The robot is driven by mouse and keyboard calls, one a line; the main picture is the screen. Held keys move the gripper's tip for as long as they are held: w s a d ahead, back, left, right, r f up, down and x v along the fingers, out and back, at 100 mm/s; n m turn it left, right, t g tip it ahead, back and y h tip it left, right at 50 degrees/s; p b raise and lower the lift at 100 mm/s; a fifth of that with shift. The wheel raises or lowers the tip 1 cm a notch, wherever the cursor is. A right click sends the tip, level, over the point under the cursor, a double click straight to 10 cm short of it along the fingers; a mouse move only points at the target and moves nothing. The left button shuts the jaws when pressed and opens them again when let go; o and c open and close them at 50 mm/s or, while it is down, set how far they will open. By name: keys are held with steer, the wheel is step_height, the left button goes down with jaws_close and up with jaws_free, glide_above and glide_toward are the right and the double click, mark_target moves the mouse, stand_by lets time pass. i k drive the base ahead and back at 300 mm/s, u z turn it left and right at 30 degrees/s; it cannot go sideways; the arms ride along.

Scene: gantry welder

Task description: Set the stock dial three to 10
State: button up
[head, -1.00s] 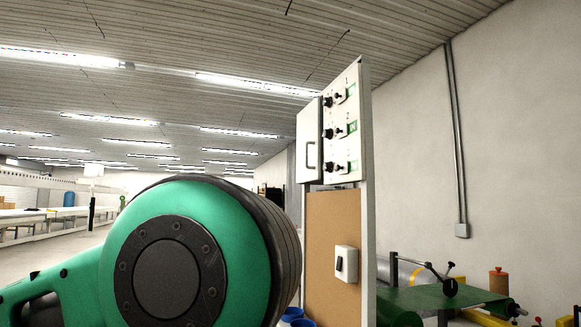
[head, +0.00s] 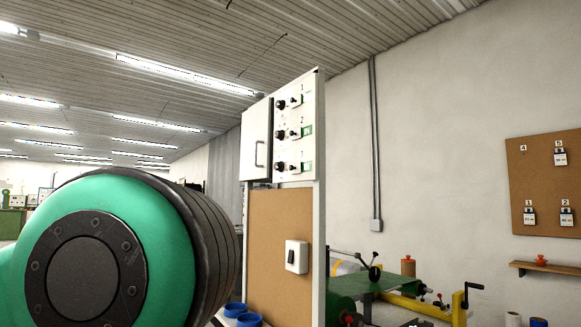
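A white control panel (head: 312,100) stands right of the middle in the head view, with three rows of black knobs one above the other. The display's digits are too small to read, and so is the dial's setting. My gripper is out of view; a large green and black link of my arm fills the lower left.
A white cabinet door with a handle (head: 256,150) adjoins the panel on the left. Below are a brown board (head: 265,240), a white switch box (head: 297,256) and blue cups (head: 247,320). Right are a green-sheeted machine (head: 395,288) and a wall corkboard (head: 540,180) with tags.

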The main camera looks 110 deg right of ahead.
mark_target(278, 166)
steer(key=z, duration=3.65)
steer(key=k, duration=0.8)
steer(key=i, duration=0.8)
steer(key=u, duration=0.05)
